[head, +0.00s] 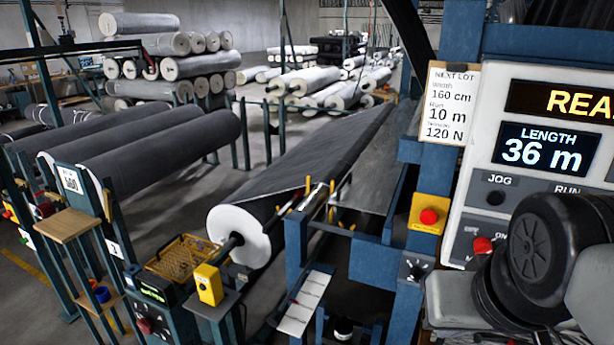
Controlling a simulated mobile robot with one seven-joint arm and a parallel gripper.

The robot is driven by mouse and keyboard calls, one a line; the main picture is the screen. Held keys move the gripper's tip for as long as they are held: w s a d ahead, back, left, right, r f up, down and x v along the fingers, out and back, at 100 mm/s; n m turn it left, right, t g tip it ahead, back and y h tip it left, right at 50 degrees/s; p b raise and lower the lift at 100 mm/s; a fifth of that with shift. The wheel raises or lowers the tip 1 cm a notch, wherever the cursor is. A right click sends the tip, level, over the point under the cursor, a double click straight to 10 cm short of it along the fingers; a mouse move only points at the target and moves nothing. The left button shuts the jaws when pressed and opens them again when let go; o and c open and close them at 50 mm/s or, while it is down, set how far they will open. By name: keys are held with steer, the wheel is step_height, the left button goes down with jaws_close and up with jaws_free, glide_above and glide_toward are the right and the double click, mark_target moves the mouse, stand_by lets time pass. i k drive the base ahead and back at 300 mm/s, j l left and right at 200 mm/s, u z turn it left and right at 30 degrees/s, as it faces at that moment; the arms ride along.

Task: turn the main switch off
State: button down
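A red switch knob (483,245) sits low on the light grey control panel (478,165) at the right. Lettering beside it is small; "ON" seems to stand at its upper right. I cannot tell for sure which way the knob points. My black and grey arm parts cover the panel just right of and below the knob. My gripper's fingers do not show. Another dark red knob (145,326) is on the left machine post, and I cannot read its marking.
A red mushroom button on a yellow box (424,225) and a small black selector (415,268) are on the blue frame left of the panel. The panel display (540,150) reads 36 m. A large dark roll (240,235) lies in the machine at the middle.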

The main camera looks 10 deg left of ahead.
mark_target(482, 244)
steer(key=k+j+u, duration=0.25)
steer(key=j, duration=0.15)
steer(key=j+u, duration=0.25)
steer(key=j, duration=0.15)
steer(key=k+j+u, duration=0.25)
steer(key=j, duration=0.2)
steer(key=j+u, duration=0.2)
steer(key=j, duration=0.25)
steer(key=z, duration=2.2)
steer(key=i+j+u, duration=0.1)
steer(key=i+j, duration=0.1)
steer(key=j, duration=0.1)
